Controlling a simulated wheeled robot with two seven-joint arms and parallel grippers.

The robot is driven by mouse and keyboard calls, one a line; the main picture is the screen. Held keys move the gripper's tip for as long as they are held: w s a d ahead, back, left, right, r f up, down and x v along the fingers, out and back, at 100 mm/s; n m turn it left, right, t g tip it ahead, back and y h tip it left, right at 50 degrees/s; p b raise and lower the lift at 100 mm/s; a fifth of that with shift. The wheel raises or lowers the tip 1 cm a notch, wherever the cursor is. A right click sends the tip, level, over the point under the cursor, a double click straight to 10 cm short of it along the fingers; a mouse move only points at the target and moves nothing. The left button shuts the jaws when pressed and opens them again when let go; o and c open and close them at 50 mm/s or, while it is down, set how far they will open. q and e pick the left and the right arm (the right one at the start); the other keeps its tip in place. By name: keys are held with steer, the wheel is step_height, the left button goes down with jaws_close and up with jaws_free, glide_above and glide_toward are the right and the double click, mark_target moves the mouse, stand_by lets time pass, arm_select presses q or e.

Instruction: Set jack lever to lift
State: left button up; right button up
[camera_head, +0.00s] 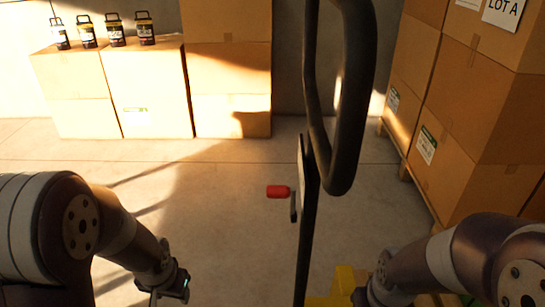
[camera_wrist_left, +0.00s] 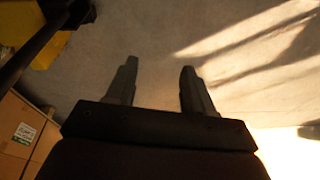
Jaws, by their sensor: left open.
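The jack lever has a red grip (camera_head: 278,191) on a short dark arm (camera_head: 293,207). It sits on the left side of the tall black jack handle (camera_head: 345,150) in the head view, with the red grip pointing left. My left gripper (camera_head: 168,298) is low in the head view, left of and below the lever and apart from it. Its two fingers stand apart and empty in the left wrist view (camera_wrist_left: 158,85), over bare floor. My right arm comes in at the lower right; its gripper fingers cannot be made out.
Part of the yellow jack body (camera_head: 350,282) shows at the bottom, and also in the left wrist view (camera_wrist_left: 42,50). Stacked cartons (camera_head: 480,130) stand on a pallet at right. More cartons (camera_head: 155,90) with several dark canisters stand at back left. Floor left of the lever is clear.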

arm_select(q)
steer(key=w+r+m+t+h+p, duration=0.25)
steer(key=w+r+p, duration=0.3)
steer(key=w, duration=0.35)
steer(key=w+r+m+t+h+p, duration=0.1)
steer(key=w+r+m+t+p, duration=0.4)
steer(key=w, duration=0.4)
steer(key=m+g+h+p, duration=0.5)
steer(key=m+g+h, duration=0.55)
steer(key=h, duration=0.45)
glide_toward(273, 192)
steer(key=shift+m+t, duration=0.3)
steer(key=shift+m, duration=0.1)
steer(key=d, duration=0.6)
steer(key=d+f, duration=0.1)
steer(key=d, duration=0.3)
steer(key=shift+w+f, duration=0.1)
steer(key=shift+w, duration=0.2)
arm_select(e)
step_height(273, 192, up, 18)
steer(key=shift+w, duration=0.2)
arm_select(q)
steer(key=shift+c, duration=0.4)
jaws_close()
